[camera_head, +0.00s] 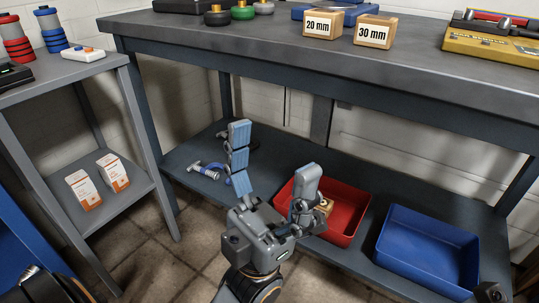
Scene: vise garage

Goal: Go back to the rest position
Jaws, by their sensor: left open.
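My left gripper (275,150) reaches up from the bottom centre, in front of the lower shelf of the workbench. Its two blue-grey fingers are spread wide apart, with nothing seen between them. The right finger overlaps the red bin (350,206) in the picture. A small wooden block (325,205) shows in that bin, partly hidden behind the finger. I see no contact between finger and block. My right gripper cannot be made out.
The workbench (280,38) carries blocks marked 20 mm (322,23) and 30 mm (374,31) and a yellow case (492,42). A blue bin (428,250) and a blue-handled tool (205,170) are on the lower shelf. A side rack (78,72) stands left.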

